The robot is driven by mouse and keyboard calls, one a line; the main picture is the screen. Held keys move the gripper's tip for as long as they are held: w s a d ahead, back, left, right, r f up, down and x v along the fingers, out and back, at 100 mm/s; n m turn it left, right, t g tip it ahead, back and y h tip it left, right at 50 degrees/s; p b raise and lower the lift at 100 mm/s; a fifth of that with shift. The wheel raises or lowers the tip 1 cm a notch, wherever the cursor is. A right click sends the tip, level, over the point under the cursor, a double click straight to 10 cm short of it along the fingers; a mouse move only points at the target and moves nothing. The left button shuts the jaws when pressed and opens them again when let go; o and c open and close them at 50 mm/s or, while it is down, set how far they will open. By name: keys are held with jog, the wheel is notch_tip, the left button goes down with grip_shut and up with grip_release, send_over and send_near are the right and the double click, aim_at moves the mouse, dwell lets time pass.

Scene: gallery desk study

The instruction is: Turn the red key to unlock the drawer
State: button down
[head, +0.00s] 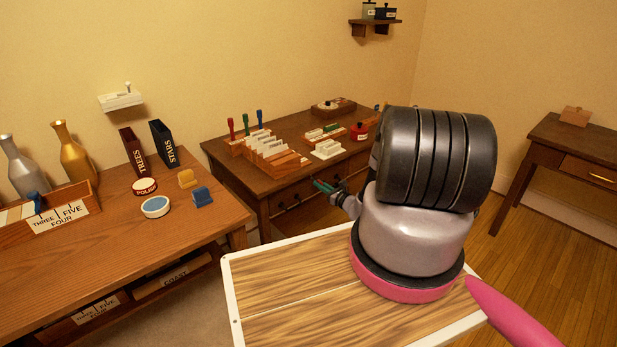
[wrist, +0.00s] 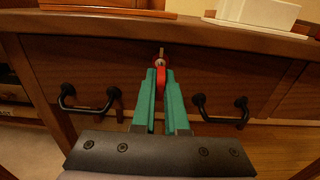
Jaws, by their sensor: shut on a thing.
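The red key (wrist: 160,78) shows in the wrist view at the upper middle of the drawer front (wrist: 110,62), just below the desk's edge. Its metal end meets a lock at the top of the drawer. My gripper (wrist: 160,76) has its two green fingers closed on the red key's bow. In the head view my gripper (head: 322,187) reaches the front of the dark desk (head: 215,152). The key is hidden there behind the fingers. Whether the key is turned in the lock is hard to tell.
Two black handles (wrist: 88,104) (wrist: 220,112) flank my fingers on the drawer fronts. On the desk stand a wooden rack of white cards (head: 272,152) and screwdriver-like tools in red, green and blue (head: 246,124). A side table (head: 130,225) stands at the left. Floor is clear at the right.

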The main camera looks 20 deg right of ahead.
jog(key=shift+w+r, duration=0.15)
jog(key=shift+r, duration=0.35)
dwell(0.8)
jog(key=shift+m, duration=1.5)
jog(key=shift+m, duration=1.5)
